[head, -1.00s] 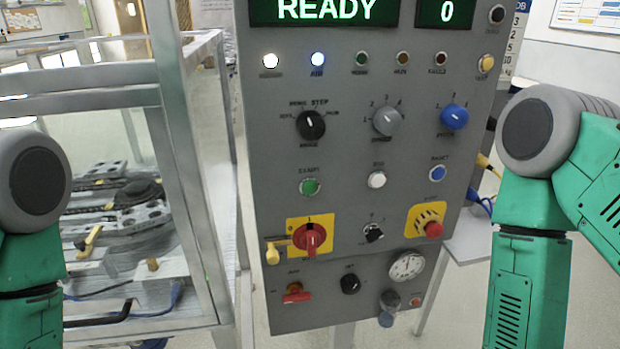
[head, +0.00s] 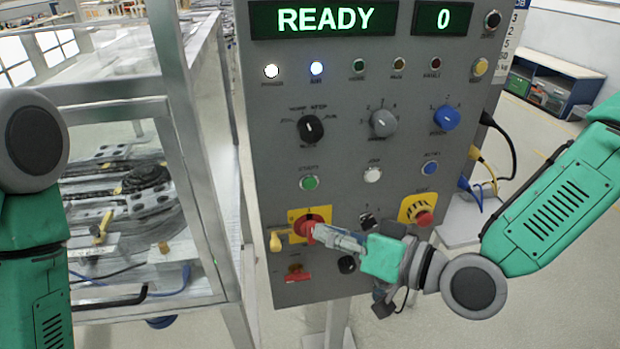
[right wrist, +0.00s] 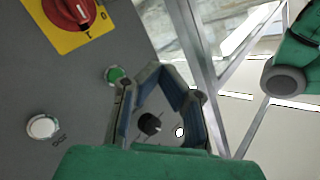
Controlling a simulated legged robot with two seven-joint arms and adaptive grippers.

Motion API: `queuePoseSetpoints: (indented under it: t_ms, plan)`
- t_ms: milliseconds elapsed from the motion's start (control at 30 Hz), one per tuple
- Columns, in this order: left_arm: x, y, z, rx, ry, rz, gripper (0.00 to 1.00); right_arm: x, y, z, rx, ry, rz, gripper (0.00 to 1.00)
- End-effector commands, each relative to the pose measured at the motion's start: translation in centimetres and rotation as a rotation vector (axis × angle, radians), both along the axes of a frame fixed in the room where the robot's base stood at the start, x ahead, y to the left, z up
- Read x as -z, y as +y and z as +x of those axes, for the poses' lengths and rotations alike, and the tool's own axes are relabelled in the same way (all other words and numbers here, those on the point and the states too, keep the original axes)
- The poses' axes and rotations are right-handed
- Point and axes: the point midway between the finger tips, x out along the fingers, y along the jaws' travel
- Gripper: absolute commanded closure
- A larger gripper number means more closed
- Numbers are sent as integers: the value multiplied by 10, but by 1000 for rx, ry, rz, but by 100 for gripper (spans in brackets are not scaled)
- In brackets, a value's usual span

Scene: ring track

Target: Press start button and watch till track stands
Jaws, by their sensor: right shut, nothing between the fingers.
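The control panel (head: 345,100) stands in front of me. Its display (head: 325,18) reads READY, with 0 beside it. The green start button (head: 310,183) is on the panel's left and also shows in the right wrist view (right wrist: 115,75). My right gripper (head: 318,234) is shut and empty, low before the panel, below the start button. In the head view its tips overlap the red rotary switch (head: 306,222); contact cannot be told. In the wrist view the gripper (right wrist: 172,74) appears beside the button. The track (head: 125,195) lies inside the framed enclosure. My left gripper is out of view.
A white button (head: 373,175) and a blue button (head: 430,168) are right of the start button. A red mushroom button (head: 424,217) sits on yellow at lower right. The enclosure's metal post (head: 190,150) stands close left of the panel. Cables hang at the panel's right.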

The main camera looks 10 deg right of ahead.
Motion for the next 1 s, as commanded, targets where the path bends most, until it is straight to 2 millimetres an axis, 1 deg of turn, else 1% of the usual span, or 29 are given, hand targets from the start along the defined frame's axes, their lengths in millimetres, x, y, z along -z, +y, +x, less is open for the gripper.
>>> queuePoseSetpoints:
  t_ms: [67,333,467,567,800,1000]
  plan:
    - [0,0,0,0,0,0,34,-3,0,1,0,-6,4,100]
    - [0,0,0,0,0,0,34,-2,0,1,0,-5,3,100]
    - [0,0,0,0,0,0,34,-2,1,5,0,-5,3,100]
    - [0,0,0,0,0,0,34,-2,1,14,1,-7,3,100]
    - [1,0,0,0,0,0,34,-1,3,48,2,-6,1,100]
    - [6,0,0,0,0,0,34,0,6,72,0,-5,2,100]
